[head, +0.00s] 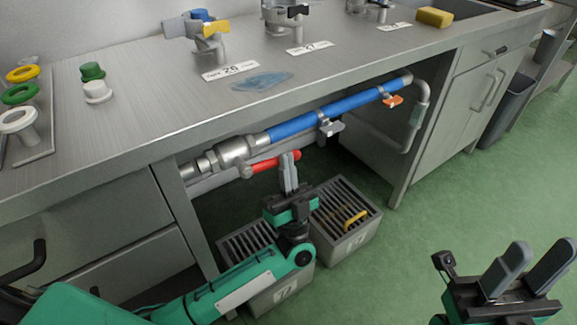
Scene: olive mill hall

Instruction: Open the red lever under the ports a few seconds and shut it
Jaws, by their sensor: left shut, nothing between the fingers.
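The red lever (277,161) sits on a metal valve (230,153) on the pipe under the steel counter. It lies roughly along the pipe, pointing right. My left gripper (289,160) is shut, with its fingers pointing up at the lever's right end. The fingers cover part of that end; I cannot tell whether they touch it. My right gripper (536,262) is open and empty at the lower right, far from the pipe. The ports (209,44) stand on the counter top behind numbered labels.
A cabinet (470,110) bounds the opening at right. Green floor is clear in front.

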